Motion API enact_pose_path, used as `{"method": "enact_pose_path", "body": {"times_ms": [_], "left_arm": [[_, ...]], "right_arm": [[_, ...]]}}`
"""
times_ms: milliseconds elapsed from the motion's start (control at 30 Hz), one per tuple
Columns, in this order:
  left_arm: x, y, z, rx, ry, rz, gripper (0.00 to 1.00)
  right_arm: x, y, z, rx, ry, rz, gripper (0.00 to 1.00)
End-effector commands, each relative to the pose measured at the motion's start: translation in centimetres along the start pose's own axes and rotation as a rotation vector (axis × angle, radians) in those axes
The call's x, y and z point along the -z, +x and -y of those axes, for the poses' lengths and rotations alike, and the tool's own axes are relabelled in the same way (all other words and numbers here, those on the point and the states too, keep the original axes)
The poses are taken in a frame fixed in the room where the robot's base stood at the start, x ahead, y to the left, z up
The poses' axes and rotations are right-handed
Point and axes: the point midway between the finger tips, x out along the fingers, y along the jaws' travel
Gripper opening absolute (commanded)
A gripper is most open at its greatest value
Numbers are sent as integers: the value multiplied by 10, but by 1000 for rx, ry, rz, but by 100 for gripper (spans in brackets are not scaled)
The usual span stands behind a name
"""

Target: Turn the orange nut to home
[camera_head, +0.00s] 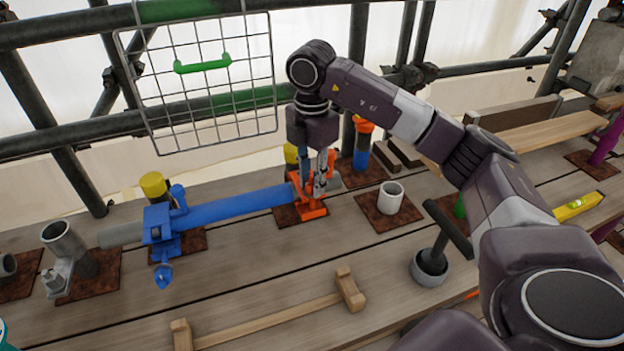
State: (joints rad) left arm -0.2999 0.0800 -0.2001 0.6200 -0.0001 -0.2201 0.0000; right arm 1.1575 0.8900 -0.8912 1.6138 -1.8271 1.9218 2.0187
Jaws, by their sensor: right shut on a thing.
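An orange bracket (312,207) stands on a rusty plate in the middle of the boards, at the right end of a blue tube (240,205). My right gripper (318,188) points down at the orange part from above and is shut on it. The fingers partly hide what they hold, so I cannot make out the nut's outline or how far it is turned. A blue clamp (160,232) with a hanging blue screw (163,275) holds the tube's left part. My left gripper is not in view.
A grey T-handled tool (433,260) stands right.

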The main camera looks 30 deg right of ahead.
Motion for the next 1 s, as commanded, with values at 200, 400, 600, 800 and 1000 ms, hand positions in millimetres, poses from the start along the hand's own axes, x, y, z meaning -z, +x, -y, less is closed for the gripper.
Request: {"method": "enact_pose_path", "body": {"times_ms": [200,400,600,800,1000], "left_arm": [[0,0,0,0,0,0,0],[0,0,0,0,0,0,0],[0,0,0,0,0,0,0],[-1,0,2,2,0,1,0],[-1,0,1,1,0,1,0]], "right_arm": [[-1,-3,-2,-10,5,1,0],[-1,-3,-2,-9,4,1,32],[0,-2,-1,-4,2,0,40],[0,-4,-1,-3,1,0,40],[0,-31,-2,-7,1,-1,40]]}}
